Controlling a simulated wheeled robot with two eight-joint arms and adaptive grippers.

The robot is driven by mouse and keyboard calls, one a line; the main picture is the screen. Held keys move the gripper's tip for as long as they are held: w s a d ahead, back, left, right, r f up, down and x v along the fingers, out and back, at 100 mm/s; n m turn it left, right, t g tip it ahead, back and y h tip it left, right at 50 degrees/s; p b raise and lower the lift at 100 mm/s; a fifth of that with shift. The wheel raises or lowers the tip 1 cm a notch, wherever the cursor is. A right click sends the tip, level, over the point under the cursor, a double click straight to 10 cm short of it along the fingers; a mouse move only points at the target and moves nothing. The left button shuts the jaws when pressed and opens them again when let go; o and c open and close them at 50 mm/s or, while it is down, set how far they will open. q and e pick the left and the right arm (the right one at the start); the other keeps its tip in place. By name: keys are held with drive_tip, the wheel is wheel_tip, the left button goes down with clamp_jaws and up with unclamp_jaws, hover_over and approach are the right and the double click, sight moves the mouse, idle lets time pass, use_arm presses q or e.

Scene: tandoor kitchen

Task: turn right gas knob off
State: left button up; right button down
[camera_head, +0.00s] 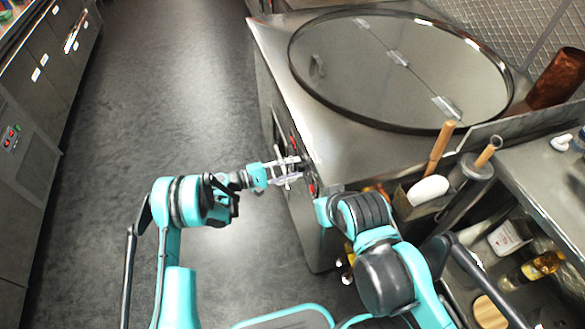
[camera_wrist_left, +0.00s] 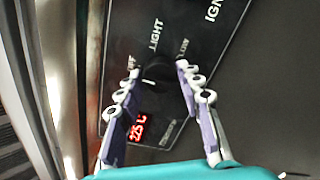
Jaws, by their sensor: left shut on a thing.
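The gas knob (camera_wrist_left: 157,70) is a dark round knob on a black control panel (camera_wrist_left: 180,30) with white lettering, including LIGHT, LOW and IGN. A white mark shows near its edge in the left wrist view. My left gripper (camera_head: 301,165) reaches the front panel of the steel tandoor counter (camera_head: 335,150) from the left. In the left wrist view its two fingers (camera_wrist_left: 158,68) are on either side of the knob, shut on it.
A red digital display (camera_wrist_left: 138,127) glows beside the knob. A large round lid (camera_head: 400,70) covers the counter top. A holder with wooden-handled tools (camera_head: 440,150) stands at the counter's right. Grey floor (camera_head: 180,80) lies open at the left.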

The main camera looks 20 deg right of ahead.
idle(0.3)
use_arm(q)
drive_tip(key=o, duration=1.2)
drive_tip(key=shift+c, duration=0.2)
drive_tip(key=a, duration=1.2)
drive_tip(key=shift+s, duration=0.2)
